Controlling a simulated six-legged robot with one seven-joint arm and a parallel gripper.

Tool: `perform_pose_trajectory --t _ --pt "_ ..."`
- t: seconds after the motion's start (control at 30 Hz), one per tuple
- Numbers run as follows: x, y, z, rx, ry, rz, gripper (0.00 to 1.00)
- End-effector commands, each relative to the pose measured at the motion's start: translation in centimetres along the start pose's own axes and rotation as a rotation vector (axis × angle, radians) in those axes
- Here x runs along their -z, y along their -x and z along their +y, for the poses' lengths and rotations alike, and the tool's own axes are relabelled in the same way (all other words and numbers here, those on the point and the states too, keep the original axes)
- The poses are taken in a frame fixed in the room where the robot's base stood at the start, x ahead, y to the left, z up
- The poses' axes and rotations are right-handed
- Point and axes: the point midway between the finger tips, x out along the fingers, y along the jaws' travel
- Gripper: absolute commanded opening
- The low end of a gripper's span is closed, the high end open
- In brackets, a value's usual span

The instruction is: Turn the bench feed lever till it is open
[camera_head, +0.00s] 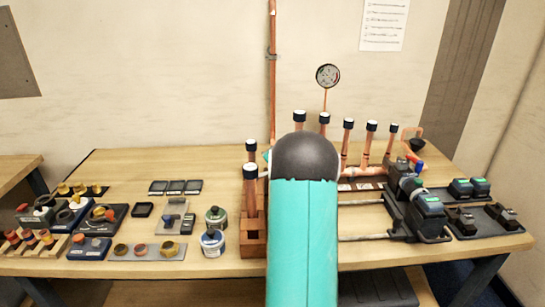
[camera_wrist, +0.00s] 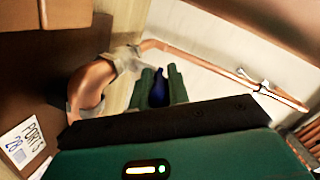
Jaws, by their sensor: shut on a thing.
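In the wrist view, a dark blue lever handle (camera_wrist: 159,88) stands between the two green fingers of my gripper (camera_wrist: 160,76). My gripper is shut on this handle. A grey metal fitting (camera_wrist: 124,60) and a copper elbow (camera_wrist: 90,84) sit just left of the fingers. A thin copper pipe (camera_wrist: 205,62) runs from the fitting toward the right. In the head view, my teal arm and its dark joint hide my gripper and the lever. How far the lever is turned cannot be told.
The wooden bench (camera_head: 120,168) bears the copper manifold with several capped upright stubs (camera_head: 348,138) and a round gauge (camera_head: 327,75). Tins (camera_head: 212,242) and trays of fittings (camera_head: 100,220) lie at left. A dark clamp tool (camera_head: 415,205) stands at right. A vertical copper pipe (camera_head: 272,60) climbs the wall.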

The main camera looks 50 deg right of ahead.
Motion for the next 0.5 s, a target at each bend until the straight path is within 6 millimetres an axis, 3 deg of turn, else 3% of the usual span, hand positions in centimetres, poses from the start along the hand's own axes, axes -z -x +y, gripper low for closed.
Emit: perform_pose_trajectory --t 0.5 --pt "0.8 0.24 0.41 0.097 0.039 -0.153 0.0"
